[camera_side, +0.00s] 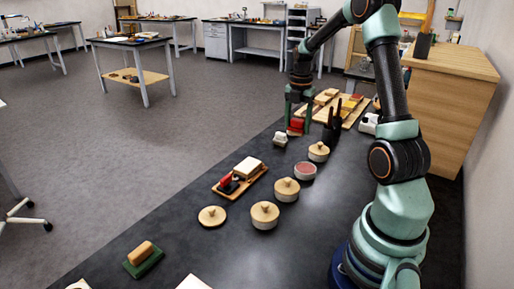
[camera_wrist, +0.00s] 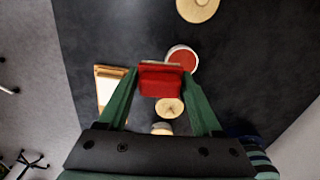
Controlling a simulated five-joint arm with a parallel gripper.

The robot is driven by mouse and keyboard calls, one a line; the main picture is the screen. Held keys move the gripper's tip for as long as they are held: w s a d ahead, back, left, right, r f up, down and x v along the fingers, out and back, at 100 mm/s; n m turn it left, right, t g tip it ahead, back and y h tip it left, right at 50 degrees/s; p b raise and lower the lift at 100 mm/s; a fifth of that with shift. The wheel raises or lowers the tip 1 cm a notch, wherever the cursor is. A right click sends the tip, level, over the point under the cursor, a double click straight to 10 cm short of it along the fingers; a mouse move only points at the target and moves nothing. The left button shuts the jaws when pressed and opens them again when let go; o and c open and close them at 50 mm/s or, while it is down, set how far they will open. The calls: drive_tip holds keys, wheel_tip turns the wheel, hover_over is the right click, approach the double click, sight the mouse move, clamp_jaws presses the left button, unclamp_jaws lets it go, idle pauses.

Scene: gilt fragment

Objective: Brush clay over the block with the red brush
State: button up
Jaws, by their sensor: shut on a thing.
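My gripper (camera_side: 297,108) points down over the dark bench and is shut on the red brush (camera_side: 296,124). In the wrist view the red brush (camera_wrist: 160,82) sits between the two green fingertips, with a pale strip along its far edge. A bowl with a reddish filling, perhaps the clay (camera_side: 305,170), stands open in front of the gripper; it also shows in the wrist view (camera_wrist: 187,55), partly behind the brush. A cream block (camera_side: 248,167) lies on a wooden tray (camera_side: 228,195), beside a smaller red and black item. I cannot tell whether the brush touches anything below.
Lidded pots (camera_side: 287,189) stand near the open bowl. A loose round lid (camera_side: 212,216) lies on the bench. A small white item (camera_side: 280,139) is close to the gripper. A wooden rack (camera_side: 350,118) lies beyond. An orange-tan piece (camera_side: 140,252) rests on a green base at the front.

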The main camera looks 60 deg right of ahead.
hover_over(305, 168)
wheel_tip(305, 168, down, 3)
drive_tip(key=shift+s+f, duration=0.1)
drive_tip(key=shift+f, duration=3.05)
drive_tip(key=shift+f, duration=0.55)
drive_tip(key=shift+r, duration=0.1)
wheel_tip(305, 168, up, 7)
idle(0.6)
